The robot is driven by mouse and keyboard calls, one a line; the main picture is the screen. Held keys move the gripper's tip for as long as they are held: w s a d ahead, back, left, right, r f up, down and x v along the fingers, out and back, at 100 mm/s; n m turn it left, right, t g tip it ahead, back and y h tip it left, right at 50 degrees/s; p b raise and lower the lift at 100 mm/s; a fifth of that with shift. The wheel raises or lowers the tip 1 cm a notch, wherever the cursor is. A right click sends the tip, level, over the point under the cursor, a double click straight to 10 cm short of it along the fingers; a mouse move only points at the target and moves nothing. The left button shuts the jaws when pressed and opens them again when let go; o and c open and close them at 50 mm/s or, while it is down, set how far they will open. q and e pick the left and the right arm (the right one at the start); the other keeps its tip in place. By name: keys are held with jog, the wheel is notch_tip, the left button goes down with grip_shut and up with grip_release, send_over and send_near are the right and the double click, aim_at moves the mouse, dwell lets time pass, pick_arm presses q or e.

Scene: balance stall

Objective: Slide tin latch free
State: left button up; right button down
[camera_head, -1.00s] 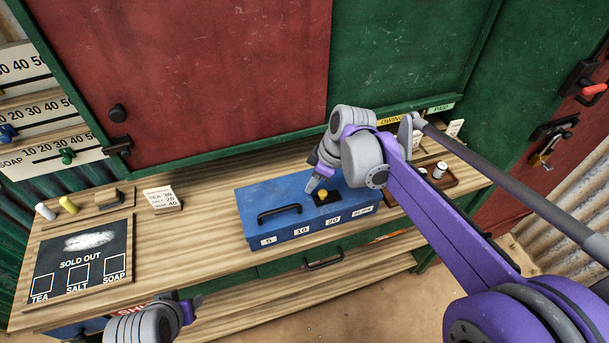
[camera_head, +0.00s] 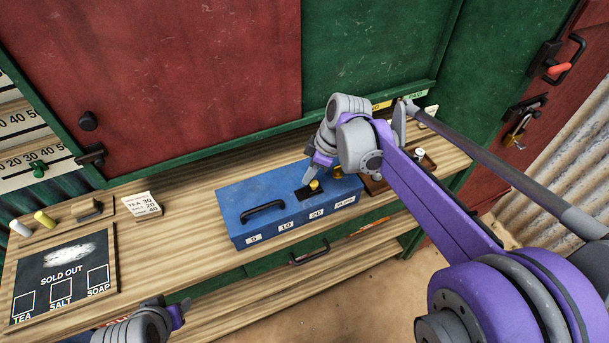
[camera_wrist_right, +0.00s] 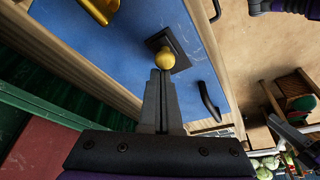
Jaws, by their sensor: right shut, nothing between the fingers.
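The blue cash tin (camera_head: 290,210) sits shut on the wooden counter, with a black handle (camera_head: 263,211) and price labels along its front. Its latch is a yellow knob (camera_head: 314,185) on a black plate on the lid. In the right wrist view the knob (camera_wrist_right: 164,60) sits right at the tips of my right gripper (camera_wrist_right: 161,74). The fingers are together with nothing between them; whether they touch the knob I cannot tell. In the head view my right gripper (camera_head: 309,178) points down beside the knob, on its left. My left gripper (camera_head: 181,311) is low at the front edge, its fingers unclear.
A slate (camera_head: 63,275) reading SOLD OUT lies at the left, with chalks and an eraser behind it. A price card (camera_head: 142,205) stands left of the tin. A small brown tray (camera_head: 425,161) is to the right.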

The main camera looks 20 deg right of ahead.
aim_at(287, 184)
jog(key=shift+a, duration=0.15)
jog(key=shift+w+a, duration=0.25)
jog(key=shift+a, duration=0.05)
jog(key=shift+w+a, duration=0.45)
jog(key=shift+a, duration=0.2)
jog(key=shift+w+a, duration=0.4)
jog(key=shift+a, duration=0.2)
pick_arm(q)
jog(key=shift+w+a+r+p, duration=0.3)
jog(key=shift+w+a+r, duration=0.05)
jog(key=shift+w+r, duration=0.1)
pick_arm(e)
jog(key=v, duration=1)
pick_arm(q)
jog(key=shift+s, duration=0.1)
pick_arm(e)
jog(key=s+f+m+t+h, duration=0.1)
jog(key=s+f+m, duration=0.4)
jog(key=s, duration=0.4)
jog(key=s+a+f+m+t+h, duration=0.1)
jog(key=s+f+m+t+h, duration=0.1)
jog(key=s+f+m, duration=0.4)
jog(key=s+f, duration=0.2)
jog(key=s, duration=0.1)
jog(key=shift+s+a+f, duration=0.2)
jog(key=shift+f, duration=0.05)
